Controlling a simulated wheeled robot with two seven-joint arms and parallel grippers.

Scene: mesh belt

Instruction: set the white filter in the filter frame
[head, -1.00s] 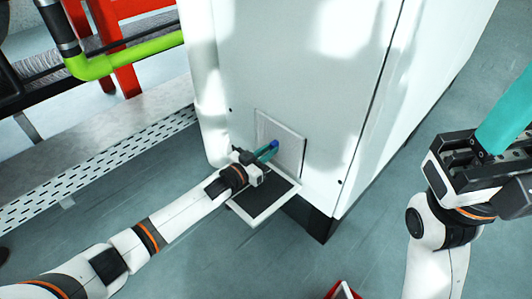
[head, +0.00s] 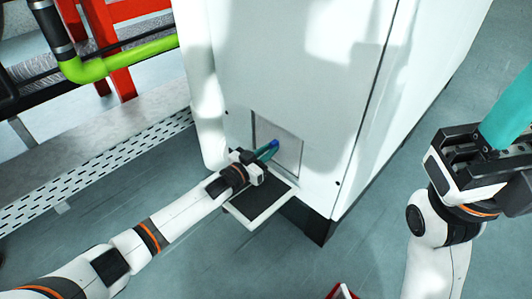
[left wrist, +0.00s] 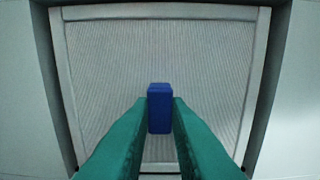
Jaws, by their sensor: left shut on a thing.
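The white filter (head: 286,135) is a pale square pleated panel with a blue tab. It stands upright at the opening low on the white cabinet's front. In the left wrist view the filter (left wrist: 160,50) shows slightly tilted within the filter frame (left wrist: 270,75), with dark gaps along its sides. I cannot tell how deep it sits. My left gripper (head: 270,151) is shut on the blue tab (left wrist: 159,108), its teal fingers on either side. My right gripper (head: 507,123) is raised at the right, away from the cabinet; its fingertips are cut off by the picture edge.
A flap with a dark inner face (head: 261,198) sticks out below the opening, under my left gripper. The white cabinet (head: 280,60) fills the middle. A red object (head: 341,292) shows at the bottom edge. Perforated grating (head: 100,172) lies at left. Floor between is clear.

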